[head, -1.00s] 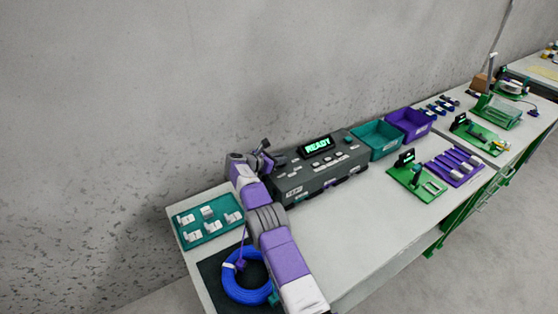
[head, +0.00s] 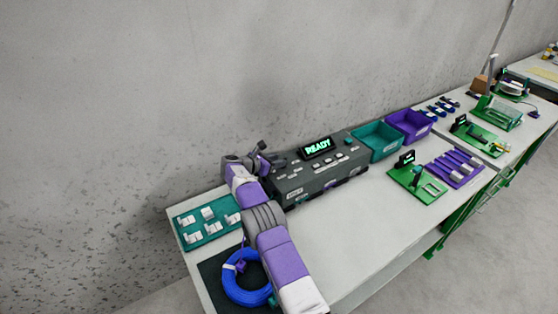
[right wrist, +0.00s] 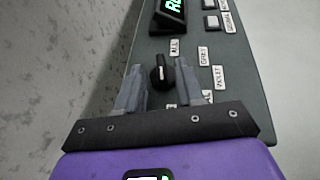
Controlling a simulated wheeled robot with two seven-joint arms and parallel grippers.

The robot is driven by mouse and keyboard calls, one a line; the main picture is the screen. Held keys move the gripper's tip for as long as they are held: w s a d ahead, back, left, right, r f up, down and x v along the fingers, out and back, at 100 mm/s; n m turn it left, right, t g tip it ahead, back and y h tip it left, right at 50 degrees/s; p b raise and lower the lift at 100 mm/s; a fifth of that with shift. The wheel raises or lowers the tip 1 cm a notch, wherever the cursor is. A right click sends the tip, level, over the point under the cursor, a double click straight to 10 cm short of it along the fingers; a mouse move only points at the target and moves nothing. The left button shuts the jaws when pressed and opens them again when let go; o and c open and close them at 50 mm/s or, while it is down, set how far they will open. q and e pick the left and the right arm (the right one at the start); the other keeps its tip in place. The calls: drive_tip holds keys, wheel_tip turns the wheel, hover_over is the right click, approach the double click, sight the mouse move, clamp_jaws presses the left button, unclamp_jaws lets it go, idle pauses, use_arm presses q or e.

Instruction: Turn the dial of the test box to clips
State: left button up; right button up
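The test box (head: 315,178) is a dark grey case on the bench, with a lit display (head: 317,147) reading READY. Its dial (right wrist: 161,73) is a black knob with a pale mark, seen in the right wrist view. Small white labels sit around it, among them ALL (right wrist: 175,47), GREY (right wrist: 203,54) and VIOLET (right wrist: 218,77). No label reading clips can be made out; lower ones are partly hidden by a finger. My right gripper (right wrist: 159,75) is open, one fingertip on each side of the dial, with gaps visible. It also shows at the box's left end in the head view (head: 264,154). My left gripper is out of view.
A teal tray with white pieces (head: 196,238) and a blue cable coil (head: 247,291) lie left of and under my right arm. Teal (head: 376,141) and purple (head: 409,125) bins stand right of the box. The bench front (head: 370,235) is clear. A wall rises behind.

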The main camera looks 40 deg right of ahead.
drive_tip(key=v, duration=0.5)
drive_tip(key=shift+a+r+p, duration=0.2)
drive_tip(key=shift+a+p, duration=0.1)
drive_tip(key=shift+a, duration=0.05)
drive_tip(key=shift+r, duration=0.1)
